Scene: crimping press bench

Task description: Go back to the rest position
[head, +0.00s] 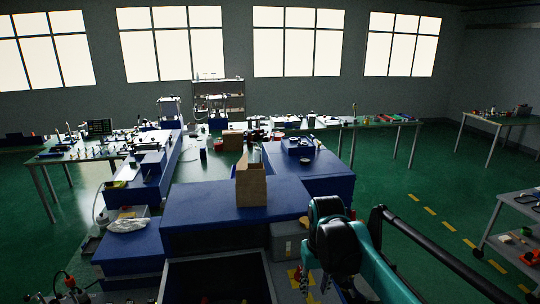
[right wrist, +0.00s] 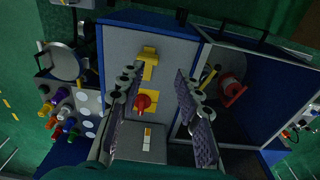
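My right gripper (right wrist: 158,75) shows in the right wrist view with its two dark, ridged fingers spread apart and nothing held between them. Beyond the gap, a yellow part (right wrist: 148,64) and a red part (right wrist: 142,103) lie on a grey panel (right wrist: 120,42). I cannot judge how far away they are. In the head view my teal and black right arm bends down at the lower right, and its fingers are hard to make out. My left gripper cannot be made out in the head view.
A blue-topped bench (head: 190,205) carries an upright brown cardboard piece (head: 251,186). A clear bag (head: 128,225) lies at its left. A black rail (head: 425,250) runs at the lower right. A grey cart (head: 510,243) stands farther right. Green floor (head: 400,180) is open between.

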